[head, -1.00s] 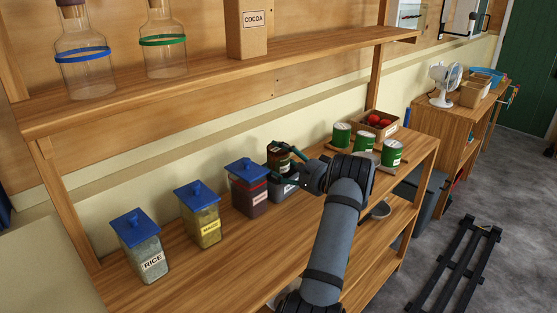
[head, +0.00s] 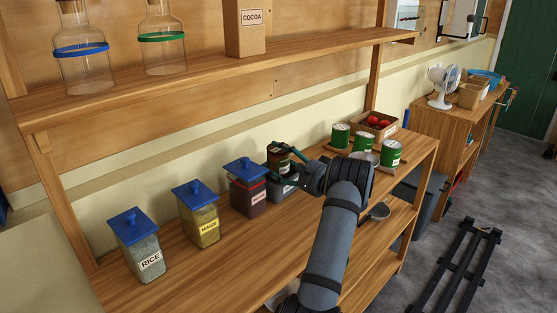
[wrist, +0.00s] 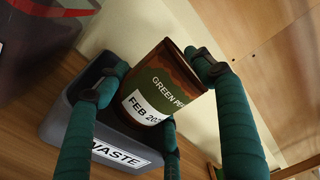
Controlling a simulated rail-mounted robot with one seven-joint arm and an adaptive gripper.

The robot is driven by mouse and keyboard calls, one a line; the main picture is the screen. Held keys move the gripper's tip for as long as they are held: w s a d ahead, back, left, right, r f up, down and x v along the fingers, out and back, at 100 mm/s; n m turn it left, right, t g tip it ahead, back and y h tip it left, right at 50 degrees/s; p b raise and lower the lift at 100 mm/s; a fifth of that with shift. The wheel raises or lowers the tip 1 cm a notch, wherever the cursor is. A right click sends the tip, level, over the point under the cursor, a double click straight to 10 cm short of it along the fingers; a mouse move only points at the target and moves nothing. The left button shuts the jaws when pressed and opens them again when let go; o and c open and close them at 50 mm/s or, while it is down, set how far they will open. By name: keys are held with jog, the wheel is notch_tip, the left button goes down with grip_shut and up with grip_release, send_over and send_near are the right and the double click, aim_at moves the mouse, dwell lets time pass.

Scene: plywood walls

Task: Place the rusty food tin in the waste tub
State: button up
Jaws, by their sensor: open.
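The rusty food tin (wrist: 165,82) has a green label reading "GREEN PE…" and "FEB 20…", with rust-brown edges. It looks tilted in the wrist view. In the head view the tin (head: 279,159) shows at the grey waste tub (head: 284,190). In the wrist view the tub (wrist: 62,122), with its "WASTE" label, lies behind and below the tin. My gripper (wrist: 157,76) is open, its green fingers on either side of the tin. It also shows in the head view (head: 276,162). I cannot tell whether the tin's base rests inside the tub.
Blue-lidded jars stand to the left of the tub, the nearest a dark red one (head: 247,189). Several green tins (head: 340,136) and a box of red items (head: 376,125) are to the right. The upper shelf (head: 200,78) hangs above.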

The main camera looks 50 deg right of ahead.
jog(key=shift+w+a+r+p, duration=0.15)
jog(key=shift+a+p, duration=0.1)
jog(key=shift+p, duration=0.85)
jog(key=shift+s+d+f+b, duration=0.1)
jog(key=shift+s+f+b, duration=0.45)
jog(key=shift+s+b, duration=0.3)
jog(key=s+a+b, duration=0.1)
jog(key=s+b, duration=0.1)
jog(key=s, duration=0.8)
jog(key=shift+r, duration=0.45)
jog(key=w+p, duration=0.1)
jog(key=w, duration=0.3)
jog(key=w+p, duration=0.1)
jog(key=w, duration=0.2)
jog(key=w+d+p, duration=0.1)
jog(key=w, duration=0.3)
jog(key=shift+w+d+r, duration=0.1)
jog(key=shift+w, duration=0.2)
